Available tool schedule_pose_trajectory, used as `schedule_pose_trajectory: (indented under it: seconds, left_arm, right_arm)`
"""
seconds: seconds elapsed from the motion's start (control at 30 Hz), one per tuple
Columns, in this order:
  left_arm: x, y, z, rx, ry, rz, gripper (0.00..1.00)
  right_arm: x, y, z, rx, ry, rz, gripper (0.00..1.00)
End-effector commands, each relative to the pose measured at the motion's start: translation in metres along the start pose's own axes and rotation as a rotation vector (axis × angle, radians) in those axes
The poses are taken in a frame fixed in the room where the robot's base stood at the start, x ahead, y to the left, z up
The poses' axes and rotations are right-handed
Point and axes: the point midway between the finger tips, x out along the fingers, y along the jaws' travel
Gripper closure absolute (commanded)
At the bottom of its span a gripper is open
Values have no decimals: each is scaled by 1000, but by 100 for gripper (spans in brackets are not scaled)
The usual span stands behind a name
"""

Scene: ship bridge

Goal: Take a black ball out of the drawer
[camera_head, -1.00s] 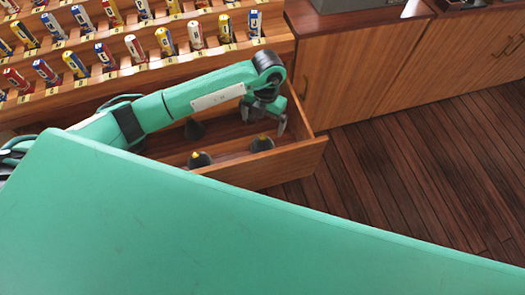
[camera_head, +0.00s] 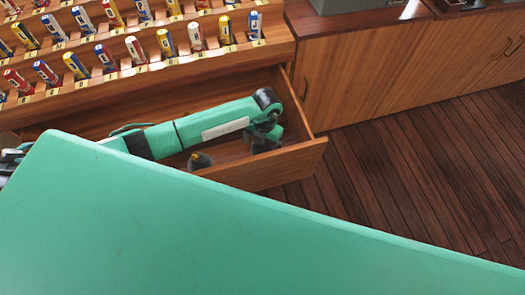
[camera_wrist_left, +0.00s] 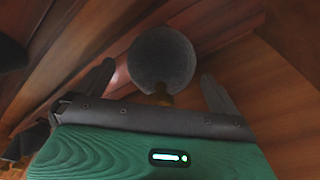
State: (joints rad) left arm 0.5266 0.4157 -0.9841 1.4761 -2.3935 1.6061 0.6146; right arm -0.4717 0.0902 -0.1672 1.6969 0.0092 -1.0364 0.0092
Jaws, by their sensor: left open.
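The wooden drawer (camera_head: 275,168) is pulled open below the rack. My left gripper (camera_head: 265,143) reaches down into its right end in the head view. In the left wrist view its open fingers (camera_wrist_left: 157,82) stand on either side of a dark grey-black ball (camera_wrist_left: 163,52) with a small yellowish-brown tip. The ball sits between the fingers, with gaps visible on both sides. In the head view the gripper mostly hides this ball. Another black ball (camera_head: 200,160) with a yellow tip lies further left in the drawer. My right gripper is not in view.
A stepped wooden rack (camera_head: 150,50) with several coloured cylinders rises behind the drawer. A wooden cabinet (camera_head: 400,65) stands to the right. The dark plank floor (camera_head: 420,160) is clear. My large green body part covers the lower head view.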

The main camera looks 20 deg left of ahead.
Motion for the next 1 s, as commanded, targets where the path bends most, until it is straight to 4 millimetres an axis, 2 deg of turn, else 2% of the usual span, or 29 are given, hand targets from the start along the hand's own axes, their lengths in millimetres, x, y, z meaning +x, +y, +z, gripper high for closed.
schedule_pose_trajectory:
  seconds: [0.13, 0.4, 0.47, 0.77, 1.0]
  left_arm:
    - [0, 0, 0, 0, 0, 0, 3]
    - [-1, 0, 0, 0, 0, 0, 56]
    - [-1, 0, 0, 0, 0, 0, 67]
    - [-4, 0, 0, 0, -1, 0, 67]
    - [-28, 0, -3, 1, -3, 0, 67]
  right_arm:
    - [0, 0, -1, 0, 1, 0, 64]
    - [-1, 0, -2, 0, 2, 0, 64]
    - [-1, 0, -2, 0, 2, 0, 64]
    - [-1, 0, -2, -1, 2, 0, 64]
    - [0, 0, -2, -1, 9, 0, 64]
